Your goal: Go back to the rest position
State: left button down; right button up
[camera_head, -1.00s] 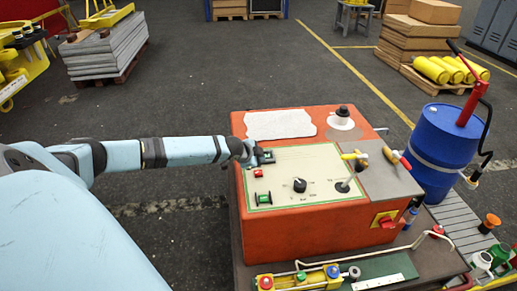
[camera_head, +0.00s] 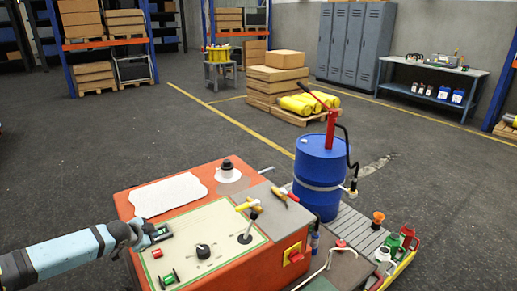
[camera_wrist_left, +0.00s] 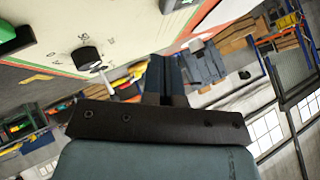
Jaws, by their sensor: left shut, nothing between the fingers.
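My left gripper (camera_head: 156,234) is at the left edge of the orange control box's (camera_head: 287,243) top, over its pale panel. In the left wrist view my left gripper (camera_wrist_left: 167,78) is shut and empty, with the panel (camera_wrist_left: 120,22) and its black knob (camera_wrist_left: 90,58) beyond the fingers. In the head view, the black knob (camera_head: 203,251), a joystick lever (camera_head: 247,238), a red button (camera_head: 157,253) and a green switch (camera_head: 169,278) are on the panel. I cannot tell whether the fingers touch the box. My right gripper is not in view.
A blue drum (camera_head: 320,180) with a red hand pump (camera_head: 332,125) stands right of the box. Small bottles and a funnel (camera_head: 378,218) are at the lower right. A pallet with boxes and yellow cylinders (camera_head: 309,104) is farther back. The floor on the left is open.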

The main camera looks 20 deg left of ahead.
pick_arm(q)
jog(key=s+d+f, duration=0.1)
jog(key=d, duration=0.3)
jog(key=s+d+f+h+p, duration=0.1)
jog(key=s+d, duration=0.1)
jog(key=d, duration=0.2)
jog(key=s+d+f+h+p, duration=0.1)
jog(key=s+d+f, duration=0.1)
jog(key=d, duration=0.2)
jog(key=s+d+n+h+p, duration=0.1)
jog(key=s+d+p, duration=0.1)
jog(key=s+d, duration=0.4)
jog(key=s+d+h+p, duration=0.15)
jog(key=s+d, duration=0.25)
jog(key=d, duration=0.4)
jog(key=s+d+r+n+t+y+p, duration=0.1)
jog(key=s+d+r+n+p, duration=0.1)
jog(key=s, duration=0.5)
jog(key=s+d+r+n+p, duration=0.2)
jog(key=s+d, duration=0.3)
jog(key=s, duration=0.3)
jog(key=shift+s+d+r+n+t+y+p, duration=0.15)
jog(key=shift+s+r+n+t+y+p, duration=0.2)
jog(key=shift+r+n, duration=0.4)
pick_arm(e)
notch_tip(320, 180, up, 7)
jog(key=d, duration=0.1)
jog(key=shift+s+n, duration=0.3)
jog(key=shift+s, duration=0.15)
